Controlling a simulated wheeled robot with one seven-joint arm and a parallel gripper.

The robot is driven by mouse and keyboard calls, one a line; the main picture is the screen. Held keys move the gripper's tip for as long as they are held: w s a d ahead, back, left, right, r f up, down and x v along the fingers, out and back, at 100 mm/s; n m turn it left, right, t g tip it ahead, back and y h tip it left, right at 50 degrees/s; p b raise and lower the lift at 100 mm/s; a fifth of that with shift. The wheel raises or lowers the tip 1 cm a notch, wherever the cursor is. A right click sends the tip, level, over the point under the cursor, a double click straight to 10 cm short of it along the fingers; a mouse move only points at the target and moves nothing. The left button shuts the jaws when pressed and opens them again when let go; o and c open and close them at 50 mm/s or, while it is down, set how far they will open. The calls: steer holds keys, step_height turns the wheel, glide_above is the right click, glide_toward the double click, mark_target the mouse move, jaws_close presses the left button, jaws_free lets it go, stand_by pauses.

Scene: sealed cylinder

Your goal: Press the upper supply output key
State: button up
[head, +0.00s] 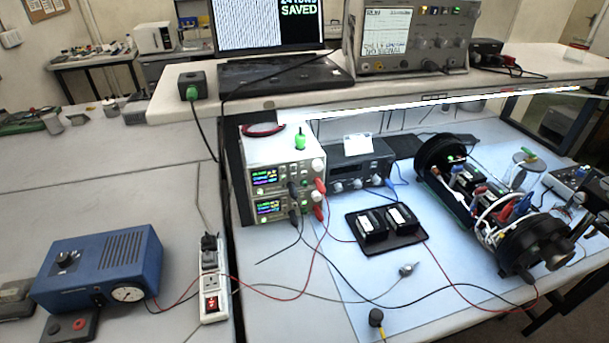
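Two power supplies stand stacked at the left end of the blue mat. The upper supply (284,180) has a light grey front with a lit display (263,177) showing coloured digits. A knob sits at its right, with a black plug (294,189) and a red plug (320,186) at its lower right. Its output key is too small to tell apart from the other front controls. The lower supply (284,214) also has a lit display (269,207) and plugs. My gripper is not in view, and nothing covers the front of the supplies.
Red and black leads cross the bench before the supplies. A dark tray (398,240) with two black packs lies to their right. An opened black cylinder assembly (516,240) stands farther right. A power strip (212,288) and a blue box (100,268) are left. A shelf hangs above.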

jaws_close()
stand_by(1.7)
